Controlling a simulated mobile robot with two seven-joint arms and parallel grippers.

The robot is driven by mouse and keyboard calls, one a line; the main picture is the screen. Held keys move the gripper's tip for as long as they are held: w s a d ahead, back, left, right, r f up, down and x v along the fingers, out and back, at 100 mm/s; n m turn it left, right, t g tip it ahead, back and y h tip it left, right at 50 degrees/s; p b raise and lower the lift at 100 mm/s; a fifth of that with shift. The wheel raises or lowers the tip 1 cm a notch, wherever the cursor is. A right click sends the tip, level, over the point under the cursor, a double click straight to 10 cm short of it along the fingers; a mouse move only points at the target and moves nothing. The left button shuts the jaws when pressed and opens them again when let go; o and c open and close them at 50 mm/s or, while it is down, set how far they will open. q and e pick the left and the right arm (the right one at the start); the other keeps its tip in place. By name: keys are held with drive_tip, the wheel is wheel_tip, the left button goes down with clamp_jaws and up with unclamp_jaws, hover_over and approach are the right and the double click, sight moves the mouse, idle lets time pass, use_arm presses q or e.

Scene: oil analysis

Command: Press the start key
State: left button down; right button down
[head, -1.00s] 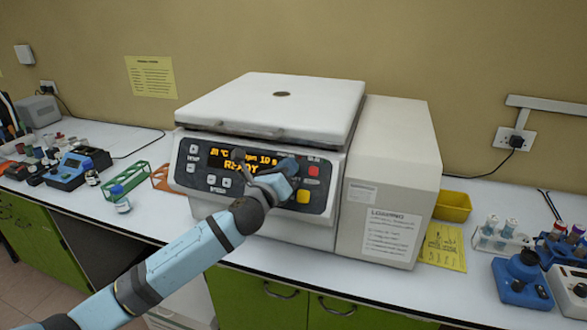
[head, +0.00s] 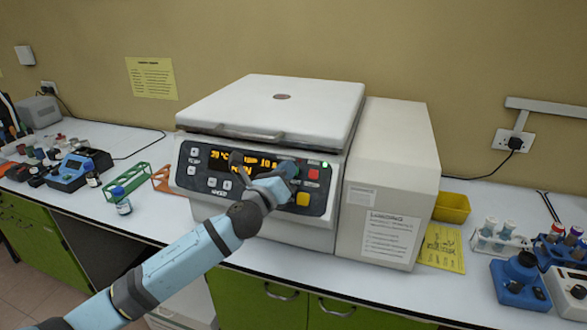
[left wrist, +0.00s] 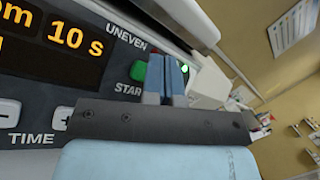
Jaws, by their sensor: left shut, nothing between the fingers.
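The centrifuge (head: 270,103) stands on the bench with its white lid closed. Its dark front panel (head: 200,172) carries an orange display (head: 222,158), partly hidden by my left gripper. My left gripper (head: 288,170) is shut and empty, with its tips at the panel right of the display. In the left wrist view, the shut fingers (left wrist: 166,75) are at the green start key (left wrist: 138,71) and cover part of it; I cannot tell whether they touch. The label beside it reads "STAR", the rest hidden. A green light (head: 324,165) glows at the panel's upper right.
A red key (head: 313,174) and a yellow key (head: 303,199) sit close to the gripper. A green rack (head: 128,180) and a small bottle (head: 121,201) stand left of the centrifuge. A yellow tray (head: 452,207) and tubes in a rack (head: 497,240) stand to the right.

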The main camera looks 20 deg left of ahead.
use_arm(q)
drive_tip(key=s+r+p, duration=0.1)
drive_tip(key=s+p, duration=0.1)
drive_tip(key=s+r+p, duration=0.1)
drive_tip(key=s, duration=0.1)
drive_tip(key=shift+s+r, duration=0.1)
drive_tip(key=shift+r, duration=0.25)
idle(0.7)
